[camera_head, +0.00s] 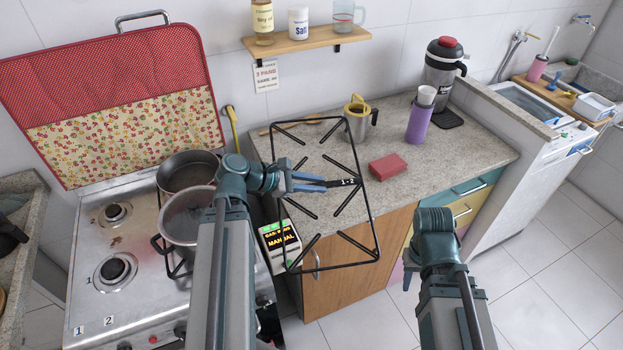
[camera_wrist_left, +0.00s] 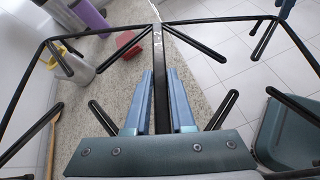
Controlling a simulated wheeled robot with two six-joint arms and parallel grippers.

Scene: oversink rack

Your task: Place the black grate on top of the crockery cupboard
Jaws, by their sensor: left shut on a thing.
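The black grate (camera_head: 367,205) is a thin rectangular wire frame with short inward bars. It hangs in the air in front of the counter, tilted toward upright. My left gripper (camera_head: 326,184) is shut on its middle bar; in the left wrist view the bar of the grate (camera_wrist_left: 158,52) runs between the blue fingers of the left gripper (camera_wrist_left: 160,100). The wooden-doored cupboard (camera_head: 345,268) under the speckled stone top is behind the grate; no label shows it as the crockery cupboard. My right gripper (camera_head: 437,222) is away from the grate at lower right, its fingers mostly hidden.
On the stone top (camera_head: 465,150) stand a yellow-lidded steel jug (camera_head: 357,120), a red block (camera_head: 388,167), a purple cup (camera_head: 419,124) and a large flask (camera_head: 441,68). The stove (camera_head: 135,290) with two pots is at left. Floor at right is clear.

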